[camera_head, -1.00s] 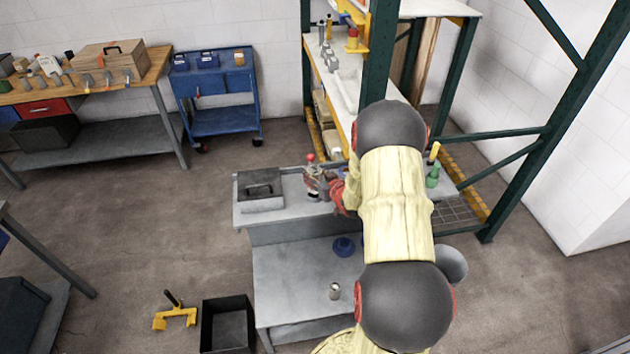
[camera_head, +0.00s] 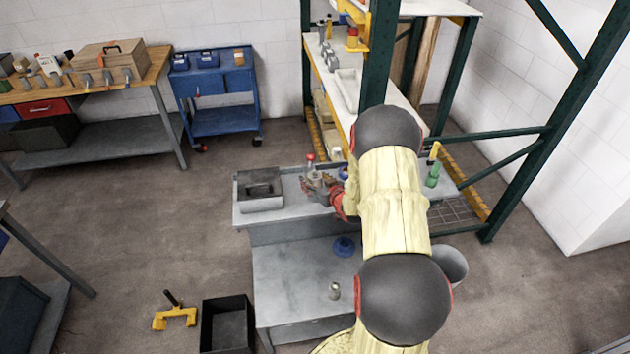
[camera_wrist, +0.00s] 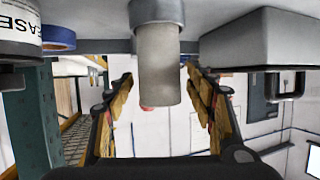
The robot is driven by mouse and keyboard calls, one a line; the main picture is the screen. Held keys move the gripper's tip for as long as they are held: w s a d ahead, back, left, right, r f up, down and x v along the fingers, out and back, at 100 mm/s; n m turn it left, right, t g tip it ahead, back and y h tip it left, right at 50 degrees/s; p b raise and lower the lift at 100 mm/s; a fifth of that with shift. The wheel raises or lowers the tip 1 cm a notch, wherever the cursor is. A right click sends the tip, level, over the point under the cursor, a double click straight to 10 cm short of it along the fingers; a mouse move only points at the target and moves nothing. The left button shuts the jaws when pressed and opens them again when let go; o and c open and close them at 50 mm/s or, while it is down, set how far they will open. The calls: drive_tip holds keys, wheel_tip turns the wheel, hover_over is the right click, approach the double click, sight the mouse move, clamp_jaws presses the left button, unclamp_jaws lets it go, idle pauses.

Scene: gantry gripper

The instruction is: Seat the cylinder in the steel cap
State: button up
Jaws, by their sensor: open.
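A grey-tan cylinder (camera_wrist: 158,75) stands on the bench top in the wrist view, which looks upside down. Its bench end sits within a wider, darker grey steel cap (camera_wrist: 157,12). The cylinder looks straight in the cap; how deep it sits is hidden. My gripper (camera_wrist: 158,88) is open, with one finger on each side of the cylinder and gaps visible between. In the head view my gripper (camera_head: 320,187) is over the upper bench, and the cylinder there is too small to make out clearly.
A grey box with a handle (camera_head: 260,190) is left on the bench (camera_head: 285,215). A labelled can (camera_wrist: 18,35) and blue roll (camera_wrist: 58,38) stand nearby in the wrist view. A small metal cylinder (camera_head: 334,291) and blue object (camera_head: 344,246) are on the lower table. Green rack posts (camera_head: 377,60) rise behind my arm.

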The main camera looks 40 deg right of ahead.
drive_tip(key=shift+r, duration=0.2)
drive_tip(key=v, duration=1.2)
drive_tip(key=a+r+n+g, duration=0.1)
drive_tip(key=a+r+g, duration=0.1)
drive_tip(key=a+r, duration=0.6)
drive_tip(key=a+r+g, duration=0.2)
drive_tip(key=a+r, duration=0.3)
drive_tip(key=r, duration=0.5)
drive_tip(key=s+a+r+n+g+y, duration=0.1)
drive_tip(key=s+a+r, duration=0.2)
drive_tip(key=s+a, duration=0.7)
drive_tip(key=s+a+r+n+g+y, duration=0.1)
drive_tip(key=s+a+r+g+y, duration=0.1)
drive_tip(key=s+a, duration=0.7)
drive_tip(key=shift+s+a+r+g+y+p, duration=0.35)
drive_tip(key=shift+a+r, duration=0.3)
drive_tip(key=shift+a, duration=0.35)
